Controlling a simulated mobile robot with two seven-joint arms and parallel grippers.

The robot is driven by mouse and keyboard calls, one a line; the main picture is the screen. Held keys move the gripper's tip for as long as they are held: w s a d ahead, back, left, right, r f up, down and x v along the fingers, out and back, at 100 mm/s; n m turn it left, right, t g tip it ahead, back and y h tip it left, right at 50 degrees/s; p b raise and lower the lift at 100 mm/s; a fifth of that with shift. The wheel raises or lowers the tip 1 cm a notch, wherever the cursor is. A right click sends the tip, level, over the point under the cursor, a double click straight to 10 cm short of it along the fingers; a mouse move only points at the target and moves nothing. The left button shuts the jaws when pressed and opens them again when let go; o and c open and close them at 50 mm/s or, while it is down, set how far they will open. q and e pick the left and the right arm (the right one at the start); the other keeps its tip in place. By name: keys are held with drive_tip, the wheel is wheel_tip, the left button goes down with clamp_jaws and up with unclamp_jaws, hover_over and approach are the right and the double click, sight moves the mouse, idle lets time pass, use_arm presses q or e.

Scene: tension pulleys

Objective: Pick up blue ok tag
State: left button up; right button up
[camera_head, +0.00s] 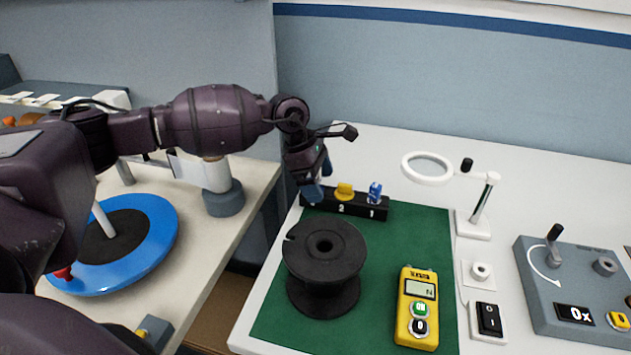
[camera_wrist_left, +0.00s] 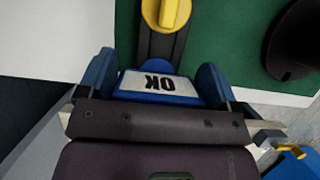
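The blue OK tag (camera_wrist_left: 160,86) has a white label and shows in the left wrist view, upside down, at the near end of the black rack. In the head view it is hidden behind my gripper. My left gripper (camera_head: 316,190) is over the left end of the black numbered rack (camera_head: 362,208). In the wrist view, the blue fingers of my left gripper (camera_wrist_left: 158,78) are wide apart, one on each side of the tag. Any gap between fingers and tag is too small to judge. My right gripper is not in view.
A yellow piece (camera_head: 345,192) and another blue piece (camera_head: 375,193) stand in the rack. A black spool (camera_head: 325,262) and a yellow meter (camera_head: 417,308) are on the green mat (camera_head: 425,235). A magnifier (camera_head: 428,168) stands to the right. A blue disc (camera_head: 150,245) is on the left table.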

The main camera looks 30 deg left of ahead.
use_arm(q)
drive_tip(key=c, duration=0.5)
drive_tip(key=shift+o, duration=0.2)
wheel_tip(320, 180, up, 20)
drive_tip(key=p, duration=0.1)
